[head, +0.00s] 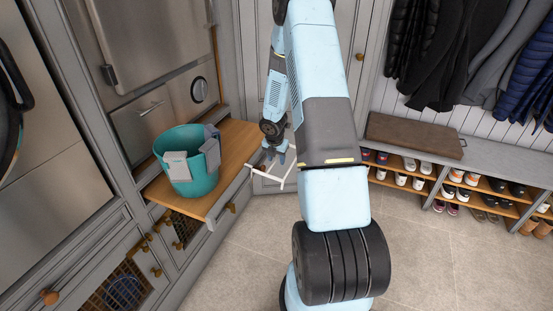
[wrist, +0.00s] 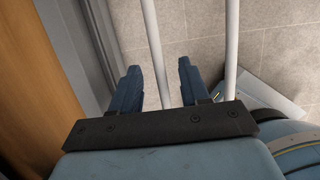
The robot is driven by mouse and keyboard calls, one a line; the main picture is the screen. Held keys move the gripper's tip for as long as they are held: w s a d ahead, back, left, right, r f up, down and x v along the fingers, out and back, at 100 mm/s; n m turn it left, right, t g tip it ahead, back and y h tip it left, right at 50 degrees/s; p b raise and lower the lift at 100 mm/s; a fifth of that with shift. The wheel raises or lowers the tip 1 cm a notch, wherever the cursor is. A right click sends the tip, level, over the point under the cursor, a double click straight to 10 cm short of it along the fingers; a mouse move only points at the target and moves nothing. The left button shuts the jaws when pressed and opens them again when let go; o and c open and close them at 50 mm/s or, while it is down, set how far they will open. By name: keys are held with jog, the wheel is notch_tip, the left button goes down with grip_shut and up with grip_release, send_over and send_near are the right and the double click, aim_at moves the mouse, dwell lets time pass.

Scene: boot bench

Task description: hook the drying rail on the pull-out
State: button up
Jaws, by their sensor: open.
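The white drying rail (head: 268,177) shows in the head view as thin white bars by the front edge of the wooden pull-out (head: 234,143), low over the floor. I cannot tell whether its near end rests on the pull-out. My gripper (head: 276,156) is open just above the rail, beyond the pull-out's front edge. In the wrist view, one white bar (wrist: 152,35) runs between the open fingers of my gripper (wrist: 159,68), apart from both. A second white bar (wrist: 231,45) runs outside the right finger. The wooden pull-out (wrist: 45,90) lies at the left.
A teal bucket (head: 191,184) with grey cloths (head: 177,166) over its rim stands on the pull-out. Cabinets line the left. The tiled floor (head: 425,235) is clear.

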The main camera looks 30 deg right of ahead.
jog(key=v, duration=1.3)
jog(key=shift+r, duration=0.25)
jog(key=s+a+r+m, duration=0.3)
jog(key=s+r+m, duration=0.1)
jog(key=r, duration=0.3)
jog(key=s+a+r+m+t+h, duration=0.1)
jog(key=s+a+r+m, duration=0.3)
jog(key=r, duration=0.4)
jog(key=s+a+r+m, duration=0.2)
jog(key=s+r+m, duration=0.25)
jog(key=r, duration=0.25)
jog(key=s+a+r+m+y, duration=0.1)
jog(key=s+a+r+m, duration=0.2)
jog(key=s, duration=0.3)
jog(key=s+a+r+m+t+y, duration=0.1)
jog(key=s+a+r+m, duration=0.1)
jog(key=s+m, duration=0.3)
jog(key=s+a+r+m+t+y, duration=0.1)
jog(key=s+a+r+m, duration=0.2)
jog(key=s, duration=0.5)
jog(key=shift+s+a+r+m, duration=0.2)
jog(key=shift+a+r+m, duration=0.15)
jog(key=shift+a+m, duration=0.55)
